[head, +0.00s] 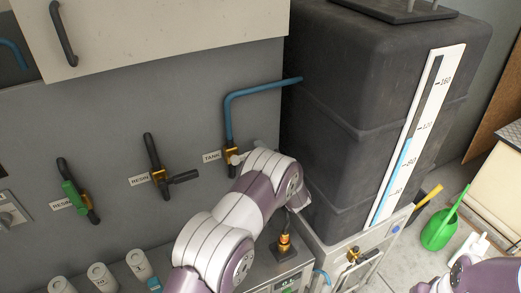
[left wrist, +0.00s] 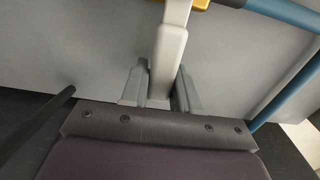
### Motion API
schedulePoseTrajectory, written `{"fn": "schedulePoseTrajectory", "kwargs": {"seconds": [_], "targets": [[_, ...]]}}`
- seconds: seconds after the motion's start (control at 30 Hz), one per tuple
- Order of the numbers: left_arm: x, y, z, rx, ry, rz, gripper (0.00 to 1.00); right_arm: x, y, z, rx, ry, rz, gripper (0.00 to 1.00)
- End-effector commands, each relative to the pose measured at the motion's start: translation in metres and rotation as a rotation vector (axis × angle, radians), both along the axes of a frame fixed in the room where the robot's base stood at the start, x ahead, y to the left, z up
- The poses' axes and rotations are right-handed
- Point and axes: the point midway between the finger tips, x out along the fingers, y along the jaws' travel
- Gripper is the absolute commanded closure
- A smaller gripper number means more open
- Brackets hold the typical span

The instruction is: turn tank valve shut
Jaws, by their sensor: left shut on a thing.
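The tank valve (head: 232,157) is a brass body on the grey wall, beside a TANK label (head: 211,156) and under a bent blue pipe (head: 229,112). Its pale lever (left wrist: 168,45) runs down between the fingers of my left gripper (left wrist: 161,80) in the left wrist view. The left gripper is shut on this lever, with one grey finger on each side. In the head view my left arm hides most of the grip and part of the lever. My right gripper is not in view.
The dark tank (head: 340,110) with a level gauge (head: 412,145) stands close on the right. Two other valves, one with a green handle (head: 74,197) and one with a black handle (head: 183,177), are to the left. A cabinet (head: 160,30) hangs above.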

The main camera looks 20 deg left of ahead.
Motion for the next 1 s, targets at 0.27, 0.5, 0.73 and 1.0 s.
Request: {"fn": "schedulePoseTrajectory", "kwargs": {"seconds": [0.27, 0.5, 0.73, 1.0], "targets": [[-0.0006, -0.0004, -0.0041, 0.013, 0.022, -0.001, 1.0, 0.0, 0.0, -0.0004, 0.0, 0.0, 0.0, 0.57], [-0.0008, -0.0004, -0.0044, 0.014, 0.022, -0.001, 1.0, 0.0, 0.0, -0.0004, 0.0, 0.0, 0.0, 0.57], [-0.0006, -0.0001, -0.0036, 0.013, 0.02, 0.0, 0.49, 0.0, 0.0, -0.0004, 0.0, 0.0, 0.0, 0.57], [-0.0071, -0.0096, -0.005, 0.013, 0.019, -0.003, 0.49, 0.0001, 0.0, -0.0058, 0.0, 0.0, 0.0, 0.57]]}}
